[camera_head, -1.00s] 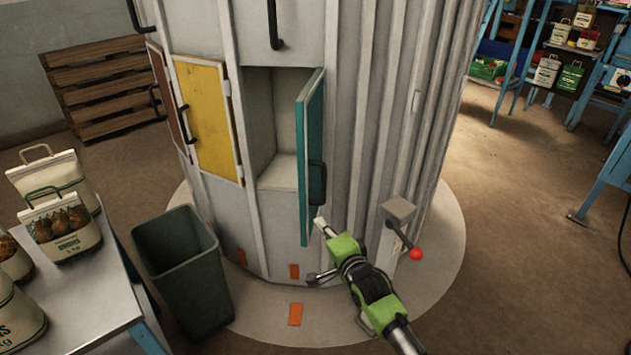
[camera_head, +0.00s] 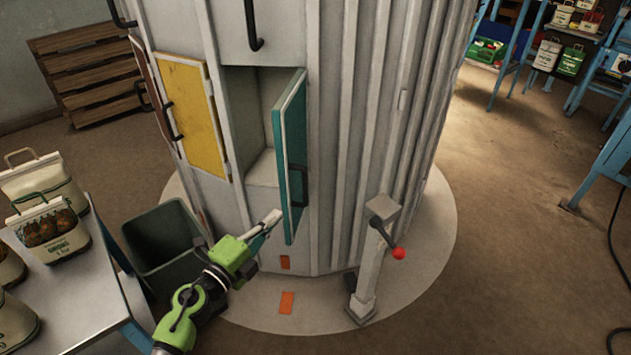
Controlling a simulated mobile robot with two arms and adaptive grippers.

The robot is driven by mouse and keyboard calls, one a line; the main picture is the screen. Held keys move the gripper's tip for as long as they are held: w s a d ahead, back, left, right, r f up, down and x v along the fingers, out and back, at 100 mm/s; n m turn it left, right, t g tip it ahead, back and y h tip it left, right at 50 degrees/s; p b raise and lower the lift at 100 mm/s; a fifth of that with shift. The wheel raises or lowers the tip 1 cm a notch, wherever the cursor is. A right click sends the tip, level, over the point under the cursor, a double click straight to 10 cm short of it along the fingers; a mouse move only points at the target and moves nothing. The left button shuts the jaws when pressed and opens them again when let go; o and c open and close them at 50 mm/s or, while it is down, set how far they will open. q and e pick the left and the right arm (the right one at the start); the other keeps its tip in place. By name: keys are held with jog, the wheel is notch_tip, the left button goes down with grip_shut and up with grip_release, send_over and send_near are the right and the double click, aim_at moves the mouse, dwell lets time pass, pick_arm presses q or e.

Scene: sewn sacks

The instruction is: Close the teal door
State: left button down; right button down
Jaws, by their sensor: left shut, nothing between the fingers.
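The teal door (camera_head: 293,150) stands open on the grey silo-like cabinet, hinged at the right side of its compartment (camera_head: 243,115). Its outer face, with a black handle (camera_head: 298,187), is turned to the right. My left gripper (camera_head: 270,220) is shut and empty, at the left of the door's lower free edge. Its fingertips are very close to that edge; I cannot tell whether they touch. My right gripper is not in view.
A yellow door (camera_head: 191,115) is shut left of the compartment. A dark green bin (camera_head: 160,235) stands behind my left arm. A table (camera_head: 75,300) with sacks is at left. A red-knobbed lever (camera_head: 385,235) stands right of the door.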

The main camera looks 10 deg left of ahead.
aim_at(284, 189)
pick_arm(q)
jog(key=x, duration=0.3)
jog(key=a+x, duration=0.1)
jog(key=x, duration=0.2)
jog(key=a+r+x, duration=0.1)
jog(key=x, duration=0.2)
jog(key=shift+w+d, duration=0.2)
jog(key=shift+w, duration=0.45)
jog(key=shift+a+r, duration=0.1)
jog(key=shift+a, duration=0.55)
